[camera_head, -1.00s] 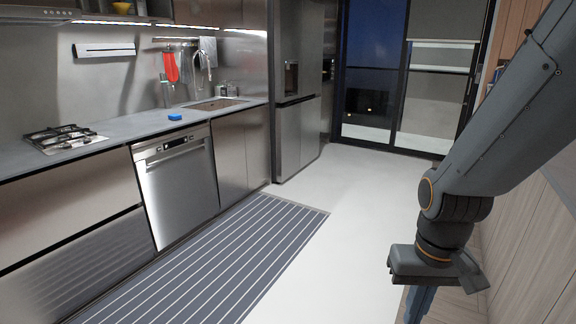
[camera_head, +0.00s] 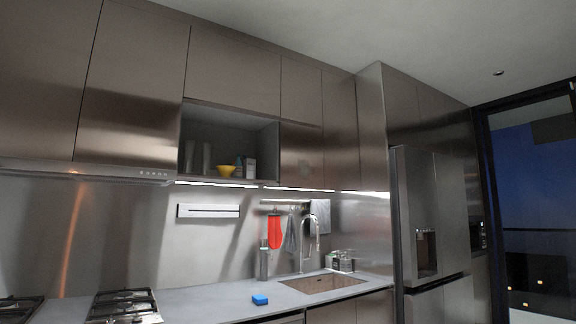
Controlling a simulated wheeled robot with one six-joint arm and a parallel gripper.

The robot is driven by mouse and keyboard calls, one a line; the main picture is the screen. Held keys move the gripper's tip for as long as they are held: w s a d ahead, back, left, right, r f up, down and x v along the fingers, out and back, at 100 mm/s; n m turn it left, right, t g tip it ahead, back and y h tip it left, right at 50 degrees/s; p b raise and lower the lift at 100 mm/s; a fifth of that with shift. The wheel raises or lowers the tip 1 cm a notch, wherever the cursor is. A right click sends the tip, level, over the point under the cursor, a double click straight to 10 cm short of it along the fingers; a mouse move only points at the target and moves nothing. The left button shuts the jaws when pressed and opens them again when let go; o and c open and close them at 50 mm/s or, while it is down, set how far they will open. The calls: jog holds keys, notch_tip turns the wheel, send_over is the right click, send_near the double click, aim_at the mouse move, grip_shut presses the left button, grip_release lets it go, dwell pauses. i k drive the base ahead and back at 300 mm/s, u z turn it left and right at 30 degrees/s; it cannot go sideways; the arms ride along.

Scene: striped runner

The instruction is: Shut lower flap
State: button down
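No flap can be told for certain as the lower one. An open-fronted compartment (camera_head: 194,130) shows in the upper cabinet row, with its grey inside visible. Above it is a large flat brushed-metal panel (camera_head: 234,65). To the right of the opening, a smaller lower panel (camera_head: 301,158) sits flush under another panel (camera_head: 301,90). I cannot tell whether any of these hangs open. My gripper and arm are out of the head view.
Inside the compartment stand a yellow bowl (camera_head: 226,170) and glasses. The fridge (camera_head: 417,215) stands to the right. The floor is out of view.

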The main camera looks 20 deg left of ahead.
aim_at(233, 109)
jog(key=u, duration=0.4)
jog(key=i, duration=2.2)
jog(key=u, duration=0.4)
